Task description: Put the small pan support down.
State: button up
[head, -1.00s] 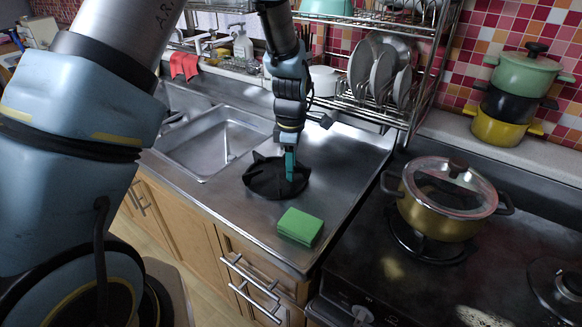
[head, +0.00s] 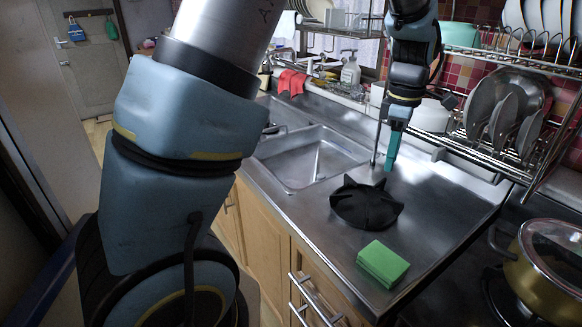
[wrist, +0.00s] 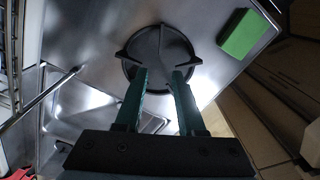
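The small pan support (head: 366,203), a black ring with prongs, lies flat on the steel counter between the sink and the green sponge block. It also shows in the wrist view (wrist: 158,52), just beyond my fingertips. My gripper (head: 391,168) is above the counter, up and to the right of the support in the head view, and apart from it. In the wrist view my two teal fingers (wrist: 158,75) are spread with nothing between them.
A green block (head: 382,264) lies near the counter's front edge. The sink (head: 310,160) is to the left. A dish rack (head: 500,165) with plates stands at the back right, close to my gripper. A yellow pot (head: 548,262) sits on the stove at right.

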jog(key=w+a+m, duration=0.3)
jog(key=a+m, duration=0.3)
jog(key=a, duration=1.3)
jog(key=s+a+f+m, duration=0.1)
jog(key=s+a+m, duration=0.1)
jog(key=a, duration=0.5)
jog(key=s+a+m+t, duration=0.1)
jog(key=s+a+m, duration=0.2)
jog(key=a, duration=0.4)
jog(key=shift+a+f+m+t, duration=0.2)
jog(key=shift+f+m+t, duration=0.15)
jog(key=shift+m, duration=0.35)
